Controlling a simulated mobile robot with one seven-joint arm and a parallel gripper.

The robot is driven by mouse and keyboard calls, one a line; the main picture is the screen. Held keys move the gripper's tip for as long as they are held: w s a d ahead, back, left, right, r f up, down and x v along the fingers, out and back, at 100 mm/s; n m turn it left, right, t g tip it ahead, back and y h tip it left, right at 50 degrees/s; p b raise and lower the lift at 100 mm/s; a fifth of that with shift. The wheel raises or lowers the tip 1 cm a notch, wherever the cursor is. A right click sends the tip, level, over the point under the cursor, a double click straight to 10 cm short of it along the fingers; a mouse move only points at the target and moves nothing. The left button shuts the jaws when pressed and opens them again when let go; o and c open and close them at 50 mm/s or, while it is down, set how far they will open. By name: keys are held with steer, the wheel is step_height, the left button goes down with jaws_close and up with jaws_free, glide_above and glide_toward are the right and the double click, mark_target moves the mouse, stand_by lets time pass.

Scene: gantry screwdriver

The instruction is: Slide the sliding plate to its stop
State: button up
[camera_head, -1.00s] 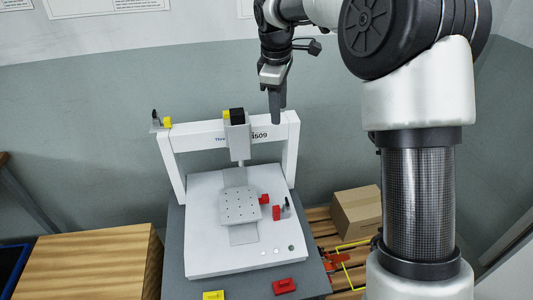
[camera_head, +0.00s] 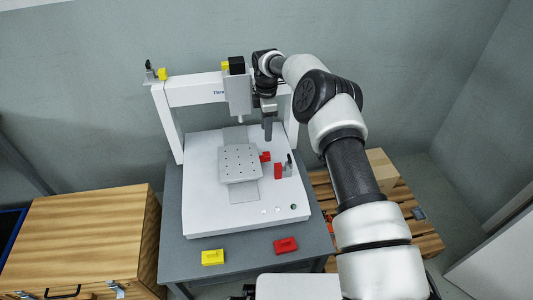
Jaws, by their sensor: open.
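The sliding plate (camera_head: 240,163) is a grey square with a grid of small holes. It lies on a grey rail strip (camera_head: 243,192) that runs front to back on the white machine bed (camera_head: 205,205). A red block (camera_head: 265,157) sits at its right edge. My gripper (camera_head: 268,136) points down above the bed, just behind and to the right of the plate, apart from it as far as I can tell. Its fingers overlap in this view, so the gap between them is hidden.
A white gantry (camera_head: 185,94) with a screwdriver head (camera_head: 238,92) spans the bed. A red part (camera_head: 278,171) with a dark lever stands right of the plate. Yellow (camera_head: 213,257) and red (camera_head: 286,245) blocks lie on the table's front edge. A wooden cabinet (camera_head: 75,235) stands left.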

mark_target(266, 154)
step_height(266, 154, down, 12)
steer(key=shift+f+b, duration=0.1)
steer(key=shift+b, duration=0.9)
jaws_close()
